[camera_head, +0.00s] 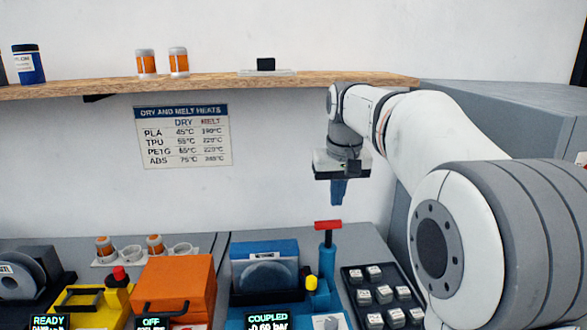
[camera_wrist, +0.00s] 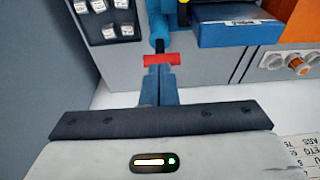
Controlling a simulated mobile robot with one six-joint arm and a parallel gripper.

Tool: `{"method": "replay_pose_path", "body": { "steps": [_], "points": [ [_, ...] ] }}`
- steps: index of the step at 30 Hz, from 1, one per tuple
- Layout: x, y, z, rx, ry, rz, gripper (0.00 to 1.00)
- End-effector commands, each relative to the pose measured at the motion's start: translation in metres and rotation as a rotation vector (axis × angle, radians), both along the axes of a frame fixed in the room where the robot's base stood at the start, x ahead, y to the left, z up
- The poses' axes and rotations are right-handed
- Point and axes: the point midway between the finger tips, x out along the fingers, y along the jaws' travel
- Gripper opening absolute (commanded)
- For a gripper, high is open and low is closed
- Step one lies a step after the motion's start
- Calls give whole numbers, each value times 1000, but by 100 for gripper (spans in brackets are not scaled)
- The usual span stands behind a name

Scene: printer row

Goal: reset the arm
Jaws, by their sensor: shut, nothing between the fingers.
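My gripper (camera_head: 338,192) hangs from my raised arm in the right half of the head view, fingers pointing down. Its blue fingers are shut with nothing between them. In the wrist view the gripper (camera_wrist: 160,72) shows above the dark mount bar. Below it in the head view stands a red-topped blue lever (camera_head: 328,226), apart from the fingertips. The same red handle (camera_wrist: 162,60) shows in the wrist view just beyond the fingertips, partly overlapped by them.
A blue machine (camera_head: 264,253) reads "COUPLED -0.60 bar". An orange box (camera_head: 172,284) reads "OFF". A black tray (camera_head: 385,296) holds several small blocks. A wooden shelf (camera_head: 210,85) carries jars. A heat chart (camera_head: 183,137) hangs on the wall. A grey cabinet (camera_head: 500,110) stands at right.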

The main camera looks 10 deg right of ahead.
Motion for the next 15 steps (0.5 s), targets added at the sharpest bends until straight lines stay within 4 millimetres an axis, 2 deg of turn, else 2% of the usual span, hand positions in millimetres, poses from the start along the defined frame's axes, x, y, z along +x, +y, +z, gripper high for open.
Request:
{"method": "replay_pose_path", "body": {
  "steps": [1, 5, 9, 15],
  "points": [
    [-19, 2, -7, 0, -1, 1, 0],
    [-72, 7, -35, -1, -5, 1, 0],
    [-133, 10, -74, -3, -12, 3, 0],
    [-207, 14, -131, -3, -18, 4, 0]
  ]
}}
